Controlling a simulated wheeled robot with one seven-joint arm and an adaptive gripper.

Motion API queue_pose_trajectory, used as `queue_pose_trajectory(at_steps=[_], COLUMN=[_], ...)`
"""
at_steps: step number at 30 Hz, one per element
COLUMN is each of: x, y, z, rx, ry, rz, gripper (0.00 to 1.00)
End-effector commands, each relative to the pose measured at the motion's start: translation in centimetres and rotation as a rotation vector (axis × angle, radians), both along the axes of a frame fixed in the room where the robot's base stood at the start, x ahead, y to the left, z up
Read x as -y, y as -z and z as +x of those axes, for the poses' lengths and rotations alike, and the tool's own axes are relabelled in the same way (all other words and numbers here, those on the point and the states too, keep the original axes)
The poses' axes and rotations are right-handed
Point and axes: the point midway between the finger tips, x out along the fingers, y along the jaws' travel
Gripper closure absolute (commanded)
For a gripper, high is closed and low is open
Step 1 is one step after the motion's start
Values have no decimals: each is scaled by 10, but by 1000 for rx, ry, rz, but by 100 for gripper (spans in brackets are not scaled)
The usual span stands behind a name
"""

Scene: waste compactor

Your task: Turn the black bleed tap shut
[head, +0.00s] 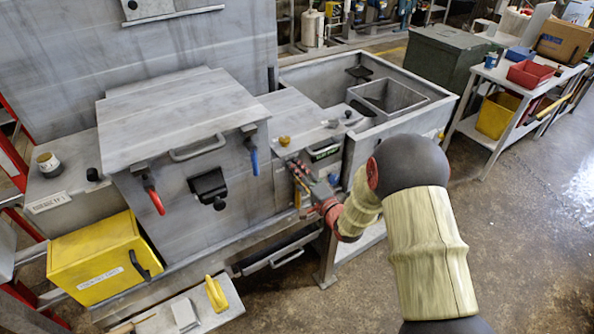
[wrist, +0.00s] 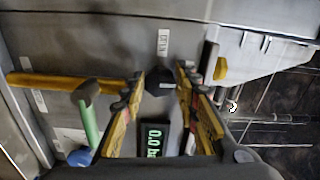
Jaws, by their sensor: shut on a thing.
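The black bleed tap (wrist: 158,82) shows in the wrist view as a small dark knob on the grey panel, just below a white label (wrist: 163,43). My gripper (wrist: 160,84) has a yellow-and-black finger on each side of it and is shut on it. The label's text is too small to read surely. In the head view my gripper (head: 303,178) is at the front of the machine's right section, and the tap is hidden there.
In the wrist view, a yellow bar (wrist: 65,82), a green handle (wrist: 89,122) and a blue knob (wrist: 80,157) lie left of my fingers. A red handle (head: 155,200) and a blue handle (head: 254,162) flank the machine's front. Open floor (head: 530,240) lies to the right.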

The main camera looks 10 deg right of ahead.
Motion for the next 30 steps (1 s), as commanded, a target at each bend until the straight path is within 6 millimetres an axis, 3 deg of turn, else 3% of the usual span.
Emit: queue_pose_trajectory(at_steps=[18, 19, 27, 30], x=[1, 1, 0, 0], y=[1, 1, 0, 0], z=[0, 0, 0, 0], rx=[-14, -14, -14, -14], ry=[1, 1, 1, 0], rz=[41, 41, 40, 39], gripper=[95, 68, 53, 52])
